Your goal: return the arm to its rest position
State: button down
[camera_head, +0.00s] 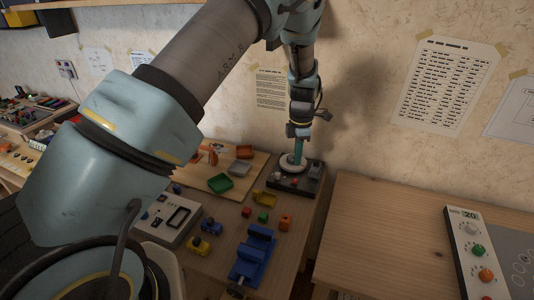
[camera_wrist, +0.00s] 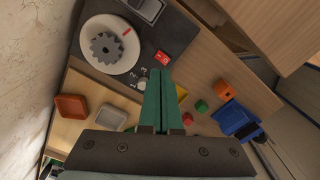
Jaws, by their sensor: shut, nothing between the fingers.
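My arm reaches across the head view from the lower left, then up and over to the wall side. My gripper (camera_head: 298,157) points down near the black device at the back of the table. In the wrist view its two green fingers (camera_wrist: 160,74) are together, with nothing between them. The black device (camera_wrist: 185,35) carries a white round plate with a grey gear (camera_wrist: 106,47) and a red switch (camera_wrist: 162,58). The fingertips appear beside the switch in the wrist view; I cannot tell their height above the device.
A panel with knobs (camera_head: 476,250) lies on the right-hand table. The papered wall (camera_head: 375,90) stands close behind my gripper.

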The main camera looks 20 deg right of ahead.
jog(key=w+a+r+m, duration=0.25)
jog(key=a+r, duration=0.25)
jog(key=a, duration=0.6)
jog(key=w+a+r+m, duration=0.2)
jog(key=a+r+m, duration=0.25)
jog(key=a, duration=0.55)
jog(key=s+a+r+m, duration=0.2)
jog(key=s+a+m, duration=0.1)
jog(key=a, duration=0.4)
jog(key=s+a+r+m+t, duration=0.1)
jog(key=s+a+r+m, duration=0.1)
jog(key=a, duration=0.4)
jog(key=s+a+r+m+b, duration=0.1)
jog(key=s+a+r+m, duration=0.1)
jog(key=s+a+m, duration=0.2)
jog(key=s+a, duration=0.2)
jog(key=a, duration=0.1)
jog(key=shift+s+a+r+t, duration=0.15)
jog(key=shift+s+a+t, duration=0.15)
jog(key=shift+s+a, duration=0.05)
